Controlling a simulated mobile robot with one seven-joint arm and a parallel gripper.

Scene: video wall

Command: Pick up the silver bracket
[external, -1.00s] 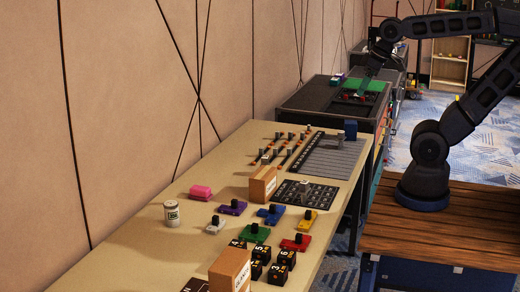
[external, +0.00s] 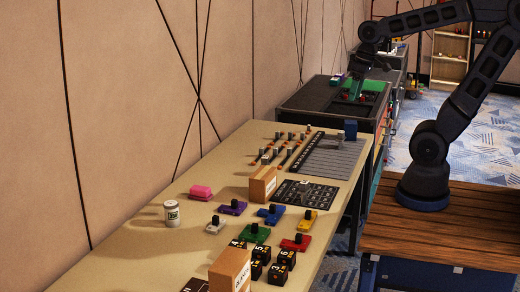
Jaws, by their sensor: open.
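My gripper (external: 355,92) is at the far end of the scene, over the dark cabinet (external: 310,97) behind the long table. Its teal fingers point down, near small red items (external: 369,97) on a green area. It is small in the picture, and I see nothing held in it. I cannot clearly make out the silver bracket; it may be too small or hidden by my gripper.
The long beige table (external: 140,240) carries coloured blocks, a white jar (external: 172,213), cardboard boxes (external: 262,184), a striped grey board (external: 330,155) and a blue block (external: 350,129). A wall runs along the left.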

